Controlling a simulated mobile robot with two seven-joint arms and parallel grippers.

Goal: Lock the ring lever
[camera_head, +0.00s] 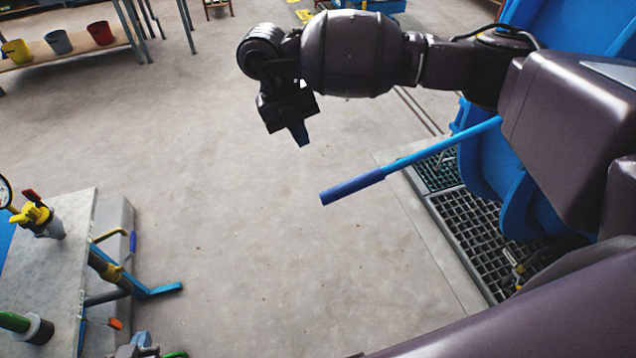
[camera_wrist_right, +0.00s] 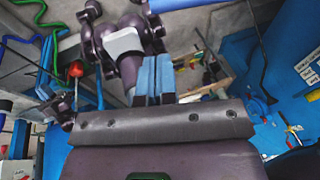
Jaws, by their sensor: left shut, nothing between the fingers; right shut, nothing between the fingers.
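The ring lever is a blue rod (camera_head: 440,145) with a thicker dark blue handle (camera_head: 352,187). It reaches left from the blue vessel (camera_head: 490,165) at the right, over the floor. My right gripper (camera_head: 302,138) is above and left of the handle in the head view, with its fingers pointing down. It is apart from the lever and empty. In the right wrist view its two blue fingers (camera_wrist_right: 154,80) are together with nothing between them. The lever's root is partly hidden behind my arm. My left gripper is not seen.
A bench with a grey top (camera_head: 50,265), valves and a gauge stands at the lower left. A shelf (camera_head: 75,55) with several coloured pots is at the upper left. Dark floor grating (camera_head: 465,225) lies below the vessel. The floor between is clear.

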